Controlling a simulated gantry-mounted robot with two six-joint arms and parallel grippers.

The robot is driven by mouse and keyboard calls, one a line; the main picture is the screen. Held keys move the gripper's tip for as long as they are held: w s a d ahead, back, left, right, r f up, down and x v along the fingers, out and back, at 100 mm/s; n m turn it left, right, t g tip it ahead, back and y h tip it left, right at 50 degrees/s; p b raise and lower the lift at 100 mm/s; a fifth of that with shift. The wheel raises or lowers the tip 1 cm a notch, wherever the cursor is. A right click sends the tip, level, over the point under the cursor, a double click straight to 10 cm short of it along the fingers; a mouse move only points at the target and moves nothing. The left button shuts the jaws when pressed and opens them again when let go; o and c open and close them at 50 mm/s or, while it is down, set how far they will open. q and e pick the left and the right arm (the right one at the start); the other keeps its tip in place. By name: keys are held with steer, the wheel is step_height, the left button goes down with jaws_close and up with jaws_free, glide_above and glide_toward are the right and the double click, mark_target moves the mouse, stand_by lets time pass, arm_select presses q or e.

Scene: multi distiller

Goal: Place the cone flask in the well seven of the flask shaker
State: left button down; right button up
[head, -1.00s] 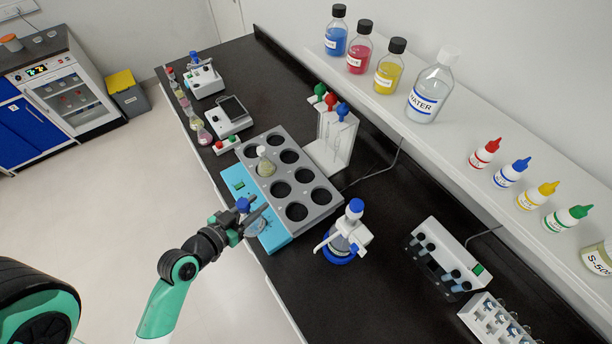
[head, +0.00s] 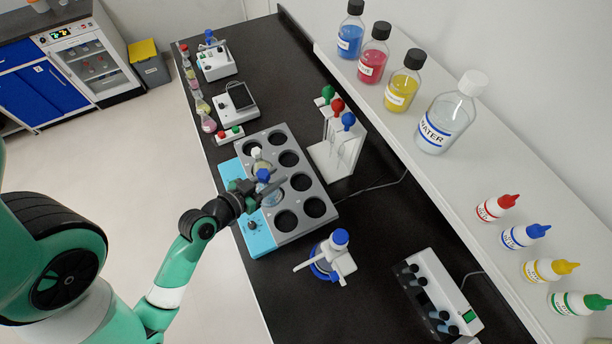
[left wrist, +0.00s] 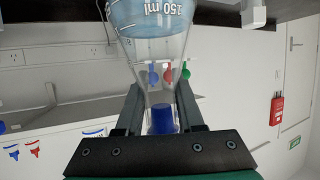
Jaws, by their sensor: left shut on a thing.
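The flask shaker (head: 328,216) is a grey block with two rows of round wells and a light-blue control panel along its left side. My left gripper (head: 262,185) is shut on the neck of the blue-capped cone flask (head: 263,174), above the row of wells nearest the panel. In the left wrist view the flask (left wrist: 155,60) shows blue liquid and a 150 ml mark. It appears inverted there. Whether the flask touches the shaker cannot be told. My right gripper is not in view.
A blue-capped bottle on a stand (head: 338,240) stands just right of the shaker. A white rack with coloured knobs (head: 345,150) stands behind it. Several small flasks line the table's left edge.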

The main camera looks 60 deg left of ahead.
arm_select(q)
steer(key=w+a+f, duration=0.2)
steer(key=w+f, duration=0.2)
steer(key=w+a+f+b, duration=0.1)
steer(key=w+f, duration=0.3)
steer(key=w+a+f+b, duration=0.1)
steer(key=w+a+f, duration=0.1)
steer(key=w+f, duration=0.2)
steer(key=shift+w+a+f, duration=0.2)
steer(key=shift+a+f, duration=0.15)
steer(key=shift+f, duration=0.1)
steer(key=shift+r, duration=0.1)
steer(key=c, duration=0.5)
jaws_free()
